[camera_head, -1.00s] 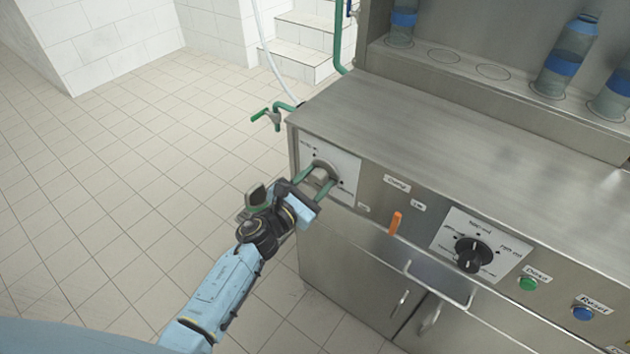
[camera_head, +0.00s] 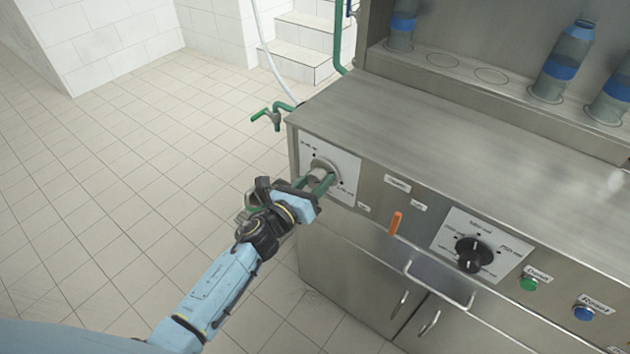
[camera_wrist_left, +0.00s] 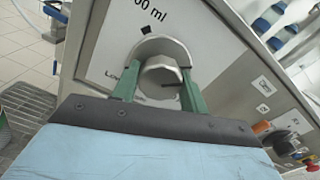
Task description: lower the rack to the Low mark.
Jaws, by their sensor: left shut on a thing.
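A round grey knob (camera_head: 322,166) sits on a white plate (camera_head: 347,167) at the left end of the steel machine's front. My left gripper (camera_head: 319,184) is shut on this knob, its green fingers on either side. In the left wrist view the knob (camera_wrist_left: 160,76) shows between the fingers (camera_wrist_left: 158,90), with a grey collar behind it. The plate there reads "Low" at the left and "00 ml" above, partly cut off. I cannot tell which part is the rack. My right gripper is out of view.
To the right are an orange lever (camera_head: 395,223), a black dial (camera_head: 474,253), a green button (camera_head: 528,284) and a blue button (camera_head: 583,313). A bar handle (camera_head: 440,287) sticks out below. The floor at left is clear.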

